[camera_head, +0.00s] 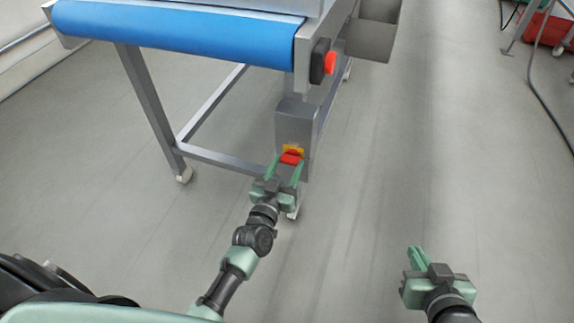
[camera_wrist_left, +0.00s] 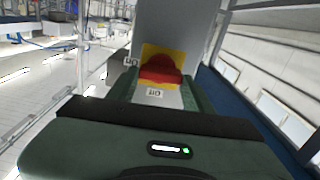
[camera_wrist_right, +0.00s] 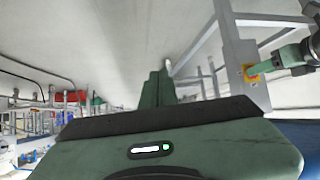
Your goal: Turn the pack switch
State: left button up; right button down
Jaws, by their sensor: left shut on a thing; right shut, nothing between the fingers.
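The pack switch is a red knob (camera_head: 291,157) on a yellow plate (camera_head: 294,149), on the front of a grey box (camera_head: 297,117) low on the conveyor's leg. My left gripper (camera_head: 285,172) has its green fingers shut on the red knob. In the left wrist view the red knob (camera_wrist_left: 160,70) sits between the two fingers, with "On" and "Off" labels beside the yellow plate (camera_wrist_left: 163,53). My right gripper (camera_head: 417,257) is shut and empty, over open floor to the right. In the right wrist view the yellow plate (camera_wrist_right: 250,72) shows at the right, with my left gripper at it.
The conveyor with its blue belt (camera_head: 180,30) stands above and behind the box. A black and red button unit (camera_head: 329,62) is on its end, and a grey bin (camera_head: 373,38) hangs behind. A red crate (camera_head: 550,29) stands far right. The floor between is clear.

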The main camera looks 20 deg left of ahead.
pick_arm(q)
jog(key=n+p, duration=0.1)
jog(key=n, duration=0.2)
jog(key=shift+n, duration=0.4)
jog(key=shift+a+f+n+p, duration=0.1)
jog(key=shift+n+p, duration=0.2)
jog(key=shift+n, duration=0.5)
pick_arm(e)
jog(key=s+d+f+g+h, duration=0.1)
jog(key=s+d+f+g, duration=0.1)
jog(key=s+f+g, duration=0.2)
jog(key=shift+s+d+f+g, duration=0.3)
jog(key=shift+s+d+f, duration=0.1)
jog(key=shift+s, duration=1.35)
pick_arm(q)
jog(key=o, duration=1.4)
jog(key=shift+s, duration=0.1)
